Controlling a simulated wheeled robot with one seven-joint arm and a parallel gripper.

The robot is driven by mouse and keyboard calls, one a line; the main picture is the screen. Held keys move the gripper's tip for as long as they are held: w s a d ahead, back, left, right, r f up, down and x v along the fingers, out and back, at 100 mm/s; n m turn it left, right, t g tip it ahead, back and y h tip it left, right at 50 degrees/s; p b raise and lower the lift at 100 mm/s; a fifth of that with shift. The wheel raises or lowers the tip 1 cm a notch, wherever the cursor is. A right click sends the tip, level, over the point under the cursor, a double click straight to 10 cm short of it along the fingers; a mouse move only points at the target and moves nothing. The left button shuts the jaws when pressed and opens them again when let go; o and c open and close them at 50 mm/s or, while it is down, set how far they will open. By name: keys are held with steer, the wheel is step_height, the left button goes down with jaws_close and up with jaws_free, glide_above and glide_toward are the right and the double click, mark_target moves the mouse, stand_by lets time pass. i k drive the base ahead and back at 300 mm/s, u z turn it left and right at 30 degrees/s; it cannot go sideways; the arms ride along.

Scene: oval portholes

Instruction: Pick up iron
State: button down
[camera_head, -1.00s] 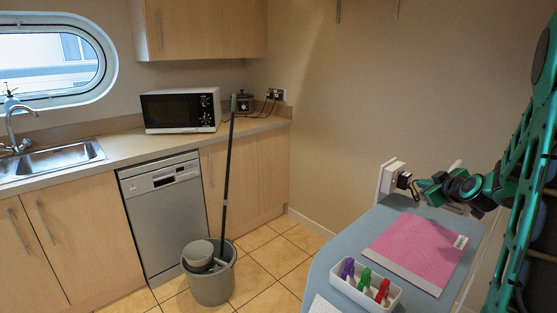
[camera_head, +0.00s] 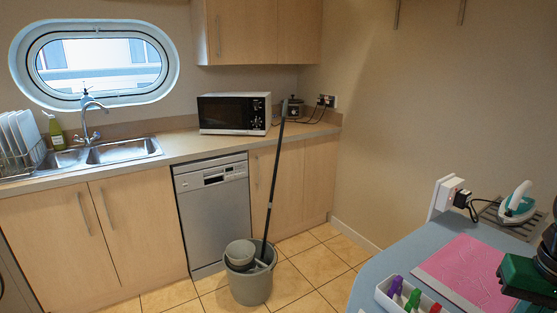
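The iron (camera_head: 517,203) is white with teal parts. It rests on a grey metal rest at the far end of a blue-grey ironing board or table (camera_head: 400,262), near the wall at the right. A green and black part of my arm shows at the right edge, nearer the camera than the iron and below it in the picture. No gripper fingers can be made out.
A pink folder (camera_head: 468,275) and a white tray (camera_head: 385,298) of coloured pens lie on the blue-grey surface. A wall socket with a black plug (camera_head: 461,199) is beside the iron. A grey bucket (camera_head: 250,285) with a mop stands on the tiled floor.

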mark_target(521, 214)
steer(key=z, duration=1.2)
